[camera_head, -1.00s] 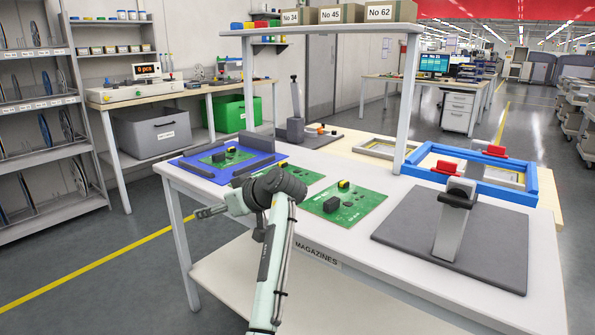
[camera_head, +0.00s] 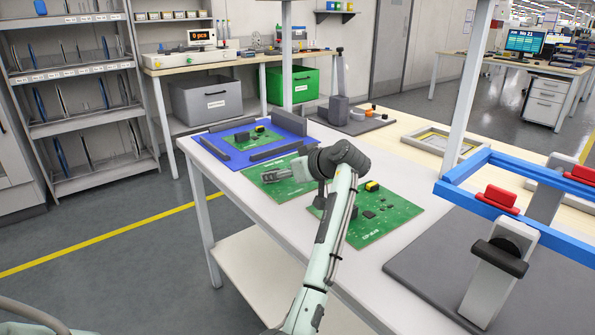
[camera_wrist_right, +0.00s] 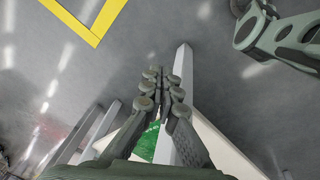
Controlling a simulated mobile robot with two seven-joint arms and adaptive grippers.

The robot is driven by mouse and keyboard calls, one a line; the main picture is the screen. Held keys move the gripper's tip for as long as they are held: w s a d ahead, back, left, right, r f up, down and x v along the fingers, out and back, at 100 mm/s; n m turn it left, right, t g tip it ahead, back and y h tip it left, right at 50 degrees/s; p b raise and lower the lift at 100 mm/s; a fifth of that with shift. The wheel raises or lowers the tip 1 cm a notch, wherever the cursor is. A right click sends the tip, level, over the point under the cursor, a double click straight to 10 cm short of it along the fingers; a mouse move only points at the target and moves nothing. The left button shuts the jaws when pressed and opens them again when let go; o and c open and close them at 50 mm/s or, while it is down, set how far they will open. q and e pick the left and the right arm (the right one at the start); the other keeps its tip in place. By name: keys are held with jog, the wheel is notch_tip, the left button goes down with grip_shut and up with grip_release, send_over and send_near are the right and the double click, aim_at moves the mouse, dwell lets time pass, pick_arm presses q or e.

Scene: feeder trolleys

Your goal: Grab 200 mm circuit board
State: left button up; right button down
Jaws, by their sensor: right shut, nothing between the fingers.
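Three green circuit boards lie on the white table: a small board (camera_head: 243,138) on a blue tray, a middle board (camera_head: 270,187) and a board at right (camera_head: 385,213) with dark and yellow parts. No size marking is readable on them. My right gripper (camera_head: 266,176) is shut and empty. It points left and appears in front of the middle board in the head view; its height above it is unclear. In the right wrist view, the closed fingers (camera_wrist_right: 160,82) stand before a bit of green board (camera_wrist_right: 147,143), mostly hidden. My left gripper is not in view.
The blue tray (camera_head: 216,150) has grey bars on it. A grey block fixture (camera_head: 338,110) stands behind. A white lower shelf (camera_head: 247,271) lies below the tabletop.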

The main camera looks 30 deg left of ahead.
aim_at(276, 182)
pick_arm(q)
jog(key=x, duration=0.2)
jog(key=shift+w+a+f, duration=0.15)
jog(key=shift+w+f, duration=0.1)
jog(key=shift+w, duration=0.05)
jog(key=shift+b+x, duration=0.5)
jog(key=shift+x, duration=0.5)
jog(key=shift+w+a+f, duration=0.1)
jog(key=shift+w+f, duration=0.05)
pick_arm(e)
jog(key=shift+t, duration=0.3)
jog(key=w+r, duration=0.1)
jog(key=r, duration=0.1)
jog(key=w+r, duration=0.1)
jog(key=shift+w+a+r, duration=0.3)
jog(key=shift+a+r, duration=0.05)
jog(key=shift+r, duration=0.05)
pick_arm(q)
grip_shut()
